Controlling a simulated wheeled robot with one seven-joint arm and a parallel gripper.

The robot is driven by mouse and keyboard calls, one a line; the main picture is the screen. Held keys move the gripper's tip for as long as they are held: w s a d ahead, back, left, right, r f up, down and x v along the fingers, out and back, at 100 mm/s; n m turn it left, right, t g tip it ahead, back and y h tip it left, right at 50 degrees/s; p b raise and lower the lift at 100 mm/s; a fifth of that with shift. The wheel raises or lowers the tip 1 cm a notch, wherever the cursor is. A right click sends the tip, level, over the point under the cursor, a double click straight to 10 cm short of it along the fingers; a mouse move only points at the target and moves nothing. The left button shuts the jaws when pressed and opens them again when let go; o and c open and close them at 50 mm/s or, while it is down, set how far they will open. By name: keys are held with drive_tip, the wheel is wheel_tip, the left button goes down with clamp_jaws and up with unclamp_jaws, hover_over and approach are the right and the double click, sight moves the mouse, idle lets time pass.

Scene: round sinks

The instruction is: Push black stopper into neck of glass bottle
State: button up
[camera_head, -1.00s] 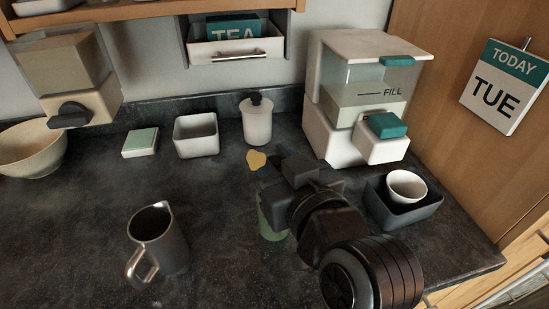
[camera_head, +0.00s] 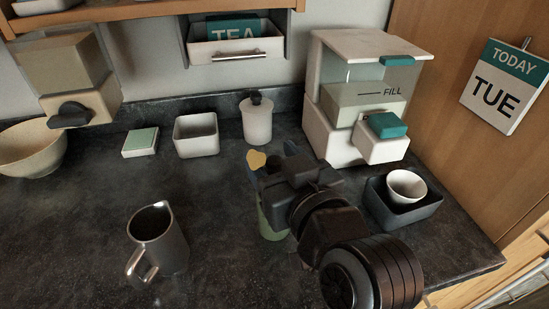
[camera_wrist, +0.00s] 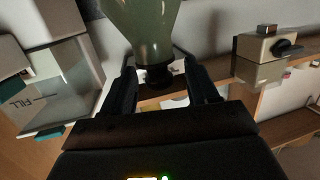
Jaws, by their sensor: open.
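The green glass bottle (camera_head: 272,228) stands on the counter, mostly hidden behind my arm in the head view. In the wrist view the bottle (camera_wrist: 143,22) appears at the top, its neck pointing down the picture. The black stopper (camera_wrist: 158,76) is at the end of the neck, touching or in it; I cannot tell how deep it sits. My gripper (camera_wrist: 160,84) is open, with one finger on each side of the stopper and visible gaps between. In the head view my gripper (camera_head: 270,158) is above the bottle, and the stopper is hidden.
A metal jug (camera_head: 158,240) stands to the left. A white jar with black lid (camera_head: 257,122), a white square dish (camera_head: 196,136) and a FILL dispenser (camera_head: 338,147) stand behind. A dark tray (camera_head: 412,208) with a cup (camera_head: 406,186) is right. The front middle counter is clear.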

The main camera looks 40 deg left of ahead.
drive_tip(key=b+v, duration=0.1)
drive_tip(key=v, duration=0.6)
drive_tip(key=shift+s+d+b, duration=0.2)
drive_tip(key=shift+d+b, duration=0.1)
drive_tip(key=shift+d, duration=0.05)
drive_tip(key=s+d+f+m+t+h, duration=0.2)
drive_tip(key=d+f+m+t+h, duration=0.15)
drive_tip(key=d+f, duration=0.5)
drive_tip(key=s+d+f+m+t+h, duration=0.3)
drive_tip(key=d+f+m+h, duration=0.15)
drive_tip(key=d, duration=0.75)
drive_tip(key=s+d+m+h, duration=0.4)
drive_tip(key=s+d+h, duration=0.2)
drive_tip(key=s+d, duration=1)
drive_tip(key=s, duration=0.3)
drive_tip(key=shift+s+r+t, duration=0.2)
drive_tip(key=shift+s+t, duration=0.15)
